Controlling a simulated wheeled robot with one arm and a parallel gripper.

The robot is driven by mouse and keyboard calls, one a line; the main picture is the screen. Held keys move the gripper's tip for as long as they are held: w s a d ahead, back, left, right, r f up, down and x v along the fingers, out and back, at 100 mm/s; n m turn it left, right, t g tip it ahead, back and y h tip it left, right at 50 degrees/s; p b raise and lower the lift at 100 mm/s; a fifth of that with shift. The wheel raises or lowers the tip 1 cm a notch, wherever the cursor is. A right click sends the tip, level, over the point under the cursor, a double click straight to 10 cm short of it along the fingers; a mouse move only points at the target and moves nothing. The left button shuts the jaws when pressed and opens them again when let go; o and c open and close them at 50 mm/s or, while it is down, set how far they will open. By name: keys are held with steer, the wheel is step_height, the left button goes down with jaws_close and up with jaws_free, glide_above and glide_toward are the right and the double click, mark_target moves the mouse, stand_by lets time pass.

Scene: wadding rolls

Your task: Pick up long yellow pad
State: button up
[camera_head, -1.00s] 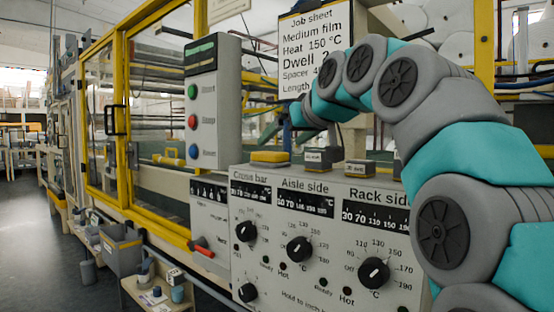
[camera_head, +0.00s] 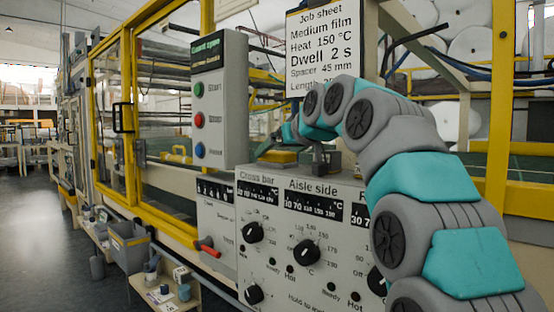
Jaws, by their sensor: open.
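A yellow pad (camera_head: 283,157) lies on top of the grey control box (camera_head: 262,176), near its back left corner. My arm reaches in from the right over the box. My gripper (camera_head: 266,148) is at the arm's far end, just above and beside the yellow pad; its fingers are small and partly hidden. It is open, and I see nothing held in it. I cannot tell whether it touches the pad.
Small grey blocks (camera_head: 326,160) stand on the box to the right of the pad. A panel with coloured buttons (camera_head: 219,100) rises at the left. A job sheet (camera_head: 324,50) hangs behind the arm. A yellow-framed glass guard (camera_head: 131,110) stands further left.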

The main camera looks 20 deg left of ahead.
steer(key=c, duration=1.5)
steer(key=shift+r, duration=0.15)
